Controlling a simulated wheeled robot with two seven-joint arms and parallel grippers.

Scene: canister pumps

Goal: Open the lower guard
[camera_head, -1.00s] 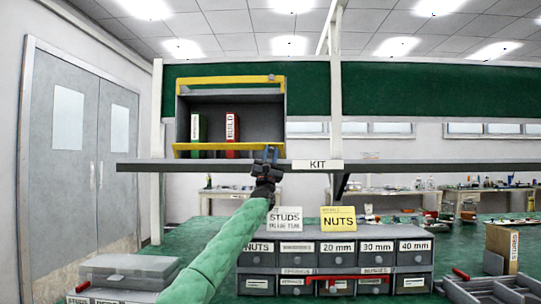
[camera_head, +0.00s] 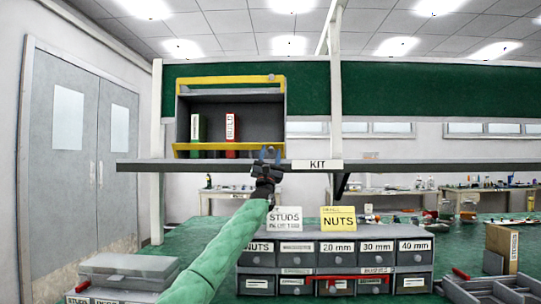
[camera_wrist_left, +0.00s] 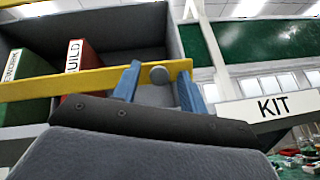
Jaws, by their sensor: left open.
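The lower guard (camera_head: 222,153) is a yellow bar across the bottom front of a grey open box on the shelf. It also crosses the left wrist view (camera_wrist_left: 50,85), with a round grey knob (camera_wrist_left: 158,75) near its right end. My left gripper (camera_head: 270,150) is at that right end, below the box's right side. In the left wrist view its blue fingers (camera_wrist_left: 159,70) are open, one on each side of the knob, with gaps visible. Whether they touch the bar is unclear. My right gripper is not in view.
An upper yellow guard (camera_head: 228,81) crosses the box top. A green binder (camera_head: 198,127) and a red binder (camera_head: 232,128) stand inside. The shelf edge (camera_head: 220,166) carries a KIT label (camera_head: 317,165). Labelled drawers (camera_head: 338,262) stand below on the green bench.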

